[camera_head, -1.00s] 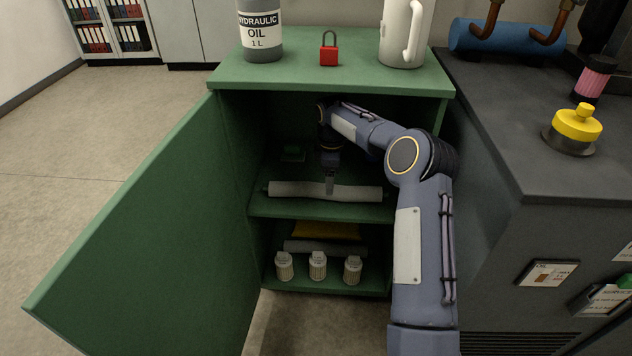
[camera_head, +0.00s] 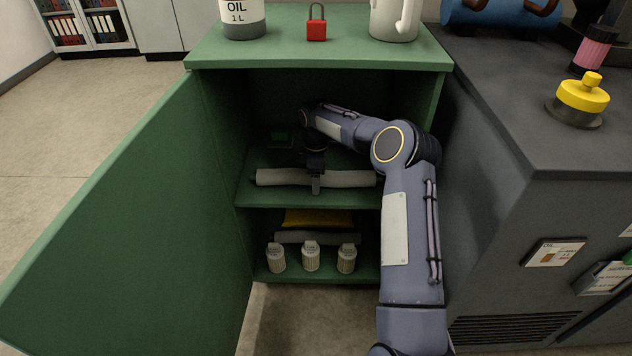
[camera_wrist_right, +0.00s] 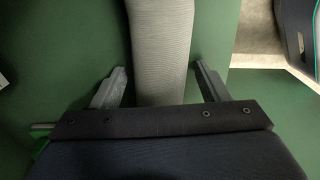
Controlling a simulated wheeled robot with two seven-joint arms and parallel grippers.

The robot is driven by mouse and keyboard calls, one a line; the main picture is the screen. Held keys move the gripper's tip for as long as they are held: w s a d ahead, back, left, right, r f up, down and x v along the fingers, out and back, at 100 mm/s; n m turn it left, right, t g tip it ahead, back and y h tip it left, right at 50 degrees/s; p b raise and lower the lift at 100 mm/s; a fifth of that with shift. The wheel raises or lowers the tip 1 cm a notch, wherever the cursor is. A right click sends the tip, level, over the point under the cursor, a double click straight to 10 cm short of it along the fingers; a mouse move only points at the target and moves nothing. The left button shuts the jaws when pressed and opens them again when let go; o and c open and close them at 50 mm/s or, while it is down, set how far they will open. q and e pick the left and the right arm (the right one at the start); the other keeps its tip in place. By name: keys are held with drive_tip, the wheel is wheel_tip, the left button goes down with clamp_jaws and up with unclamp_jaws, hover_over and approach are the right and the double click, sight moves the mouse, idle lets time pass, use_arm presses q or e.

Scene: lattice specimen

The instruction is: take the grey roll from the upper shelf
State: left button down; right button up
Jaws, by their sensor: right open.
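The grey roll (camera_head: 345,178) lies lengthwise across the upper shelf (camera_head: 300,197) of the green cabinet. My right gripper (camera_head: 316,188) reaches into the cabinet from above and is at the roll, near its middle. In the right wrist view the grey roll (camera_wrist_right: 161,45) runs between the two spread fingers of my right gripper (camera_wrist_right: 158,85), with a gap on either side. The fingers are open, one on each side of the roll. My left gripper is not in view.
The cabinet door (camera_head: 120,220) stands open at the left. The lower shelf holds another grey roll (camera_head: 318,238), a yellow item (camera_head: 318,217) and several white canisters (camera_head: 310,257). A red padlock (camera_head: 316,28) and a white jug (camera_head: 394,20) stand on top. A dark bench (camera_head: 530,110) is at the right.

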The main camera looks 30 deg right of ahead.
drive_tip(key=shift+r, duration=0.1)
drive_tip(key=shift+c, duration=0.4)
drive_tip(key=c, duration=1.1)
drive_tip(key=shift+o, duration=0.2)
